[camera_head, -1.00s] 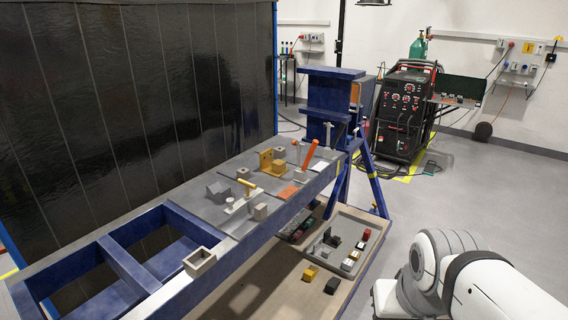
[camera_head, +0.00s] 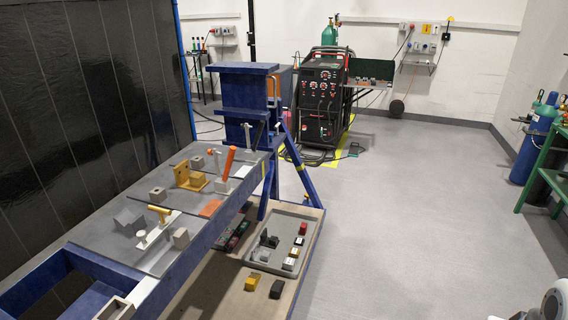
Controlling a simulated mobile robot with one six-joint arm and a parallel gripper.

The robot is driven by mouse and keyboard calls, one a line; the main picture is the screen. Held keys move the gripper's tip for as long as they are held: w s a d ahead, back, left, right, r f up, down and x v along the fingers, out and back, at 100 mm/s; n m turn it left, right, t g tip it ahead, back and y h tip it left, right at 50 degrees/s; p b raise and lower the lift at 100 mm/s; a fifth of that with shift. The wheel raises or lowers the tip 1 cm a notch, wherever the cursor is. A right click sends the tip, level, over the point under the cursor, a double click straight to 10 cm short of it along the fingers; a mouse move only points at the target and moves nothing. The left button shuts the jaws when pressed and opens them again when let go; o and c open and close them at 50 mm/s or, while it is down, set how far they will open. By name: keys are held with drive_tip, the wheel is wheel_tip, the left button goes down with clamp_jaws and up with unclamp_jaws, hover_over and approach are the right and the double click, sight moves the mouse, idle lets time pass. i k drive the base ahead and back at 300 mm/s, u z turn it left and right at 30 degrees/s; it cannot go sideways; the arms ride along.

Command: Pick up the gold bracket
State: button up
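The gold bracket (camera_head: 188,177) stands on the grey top plate of the blue rotary jig (camera_head: 215,200), toward its far end. It looks like an upright plate with a hole and a base with a block on it. Nothing of mine touches it. My gripper is not in view; only a bit of my white arm shows at the bottom right corner.
An orange-handled clamp (camera_head: 229,163) stands right of the bracket, and a yellow-handled clamp (camera_head: 159,214) nearer. Grey blocks sit around them. Below, a shelf (camera_head: 225,295) holds a grey tray (camera_head: 262,262) of small parts.

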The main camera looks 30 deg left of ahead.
sight(195, 182)
drive_tip(key=z, duration=0.65)
drive_tip(key=i, duration=3.35)
drive_tip(key=u, duration=1.75)
drive_tip(key=k, duration=0.1)
drive_tip(key=u, duration=2.55)
drive_tip(key=i, duration=0.8)
